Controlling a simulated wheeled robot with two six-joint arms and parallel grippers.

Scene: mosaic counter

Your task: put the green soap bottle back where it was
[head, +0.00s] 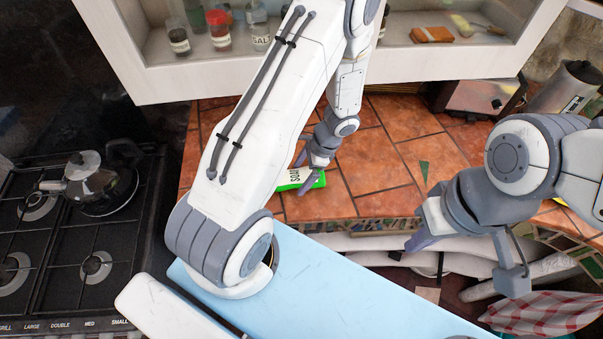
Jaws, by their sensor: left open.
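The green soap bottle (319,181), with a white "SOAP" label, is on the orange-tiled counter near its front edge. My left arm and gripper hide part of it, and I cannot tell whether it stands or lies. My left gripper (304,177) is open right at the bottle, with its fingers pointing down toward it. I cannot tell whether they touch it. My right gripper (468,258) is open and empty, in front of the counter's edge at the right.
A stove (75,255) with a kettle (98,185) is at the left. A white wall cabinet (470,65) with jars hangs above the counter. A toaster (478,97) and metal canister (565,90) stand at the back right.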

